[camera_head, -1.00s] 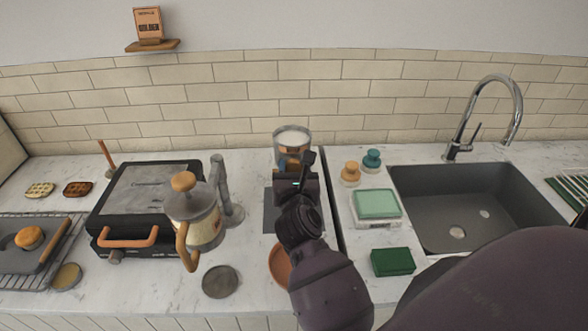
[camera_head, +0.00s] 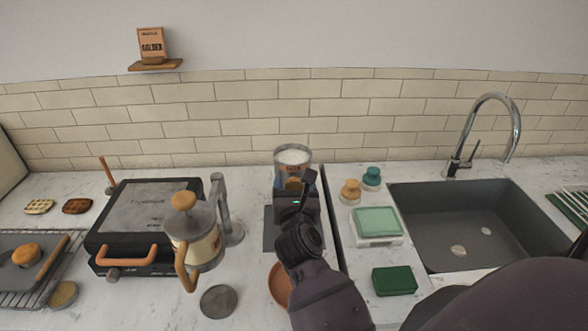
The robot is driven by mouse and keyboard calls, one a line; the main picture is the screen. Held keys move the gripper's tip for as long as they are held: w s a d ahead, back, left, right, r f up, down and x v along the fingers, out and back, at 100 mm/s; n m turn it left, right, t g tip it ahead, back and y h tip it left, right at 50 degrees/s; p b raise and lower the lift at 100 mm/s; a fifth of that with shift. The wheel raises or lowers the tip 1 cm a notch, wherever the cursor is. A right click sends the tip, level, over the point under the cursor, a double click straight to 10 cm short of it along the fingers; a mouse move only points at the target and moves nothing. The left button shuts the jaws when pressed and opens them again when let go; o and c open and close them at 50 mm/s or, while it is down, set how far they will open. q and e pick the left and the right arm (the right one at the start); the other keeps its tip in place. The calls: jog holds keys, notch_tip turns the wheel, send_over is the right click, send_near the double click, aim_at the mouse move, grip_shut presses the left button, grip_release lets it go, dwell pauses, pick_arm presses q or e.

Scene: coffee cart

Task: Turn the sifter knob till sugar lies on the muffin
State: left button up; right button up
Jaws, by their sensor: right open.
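The sifter (camera_head: 293,157) is a clear-walled container filled with white sugar, upright on the counter near the back wall. An orange-brown patch low on its front may be the knob; my gripper partly covers it. My right gripper (camera_head: 298,194) is directly in front of the sifter, open, seen from behind; its fingertips are mostly hidden, so I cannot tell whether they touch the knob. I cannot make out the muffin; the space below the sifter is hidden behind my gripper. My left gripper is not in view.
A dark grey mat (camera_head: 276,237) lies under my right gripper, with a terracotta dish (camera_head: 279,286) in front. A press pot (camera_head: 195,240) and black grill (camera_head: 140,220) stand left. A scale (camera_head: 378,225), green sponge (camera_head: 394,281) and sink (camera_head: 480,225) are right.

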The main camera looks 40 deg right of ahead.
aim_at(294, 181)
notch_tip(294, 181, up, 20)
dwell(0.6)
jog(key=shift+f, duration=0.1)
dwell(0.4)
